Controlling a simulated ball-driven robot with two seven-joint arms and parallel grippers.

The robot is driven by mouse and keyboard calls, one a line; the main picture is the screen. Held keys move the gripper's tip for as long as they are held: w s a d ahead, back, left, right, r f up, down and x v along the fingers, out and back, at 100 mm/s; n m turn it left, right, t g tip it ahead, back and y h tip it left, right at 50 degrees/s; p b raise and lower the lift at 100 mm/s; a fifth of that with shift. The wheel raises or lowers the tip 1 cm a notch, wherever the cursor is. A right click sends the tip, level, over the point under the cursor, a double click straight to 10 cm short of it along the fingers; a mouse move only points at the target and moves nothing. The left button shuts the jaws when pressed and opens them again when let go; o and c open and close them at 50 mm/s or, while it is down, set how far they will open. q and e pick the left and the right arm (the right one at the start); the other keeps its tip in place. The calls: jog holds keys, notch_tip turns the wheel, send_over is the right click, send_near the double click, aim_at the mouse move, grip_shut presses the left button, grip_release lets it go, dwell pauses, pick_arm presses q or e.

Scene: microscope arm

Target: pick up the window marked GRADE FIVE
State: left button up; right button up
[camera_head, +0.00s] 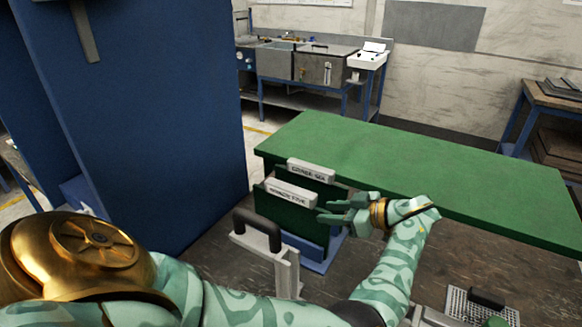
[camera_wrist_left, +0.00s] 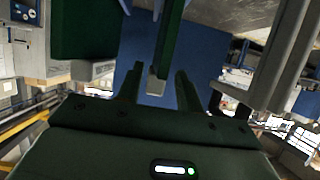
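The window marked GRADE FIVE is a dark green panel with a pale label strip (camera_head: 291,193) on its top edge, standing upright in a blue holder (camera_head: 322,262). A similar panel marked GRADE SIX (camera_head: 311,171) stands just behind it. My left gripper (camera_head: 326,213) comes in from the right, its fingertips by the right end of the GRADE FIVE label. In the left wrist view the two fingers (camera_wrist_left: 157,88) are apart, with a green panel's pale end (camera_wrist_left: 157,84) in line between them; I cannot tell whether they touch it. My right gripper does not show.
A grey bracket with a black handle (camera_head: 258,229) stands close in front of the windows. The green tabletop (camera_head: 420,168) extends behind and right. A tall blue cabinet (camera_head: 160,110) is at left. A grey grid plate (camera_head: 463,309) lies at lower right.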

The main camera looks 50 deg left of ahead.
aim_at(313, 211)
pick_arm(q)
jog(key=b+x, duration=0.1)
jog(key=x, duration=0.4)
jog(key=shift+s+a+f, duration=0.1)
jog(key=shift+s+a, duration=0.05)
jog(key=shift+a, duration=0.15)
grip_shut()
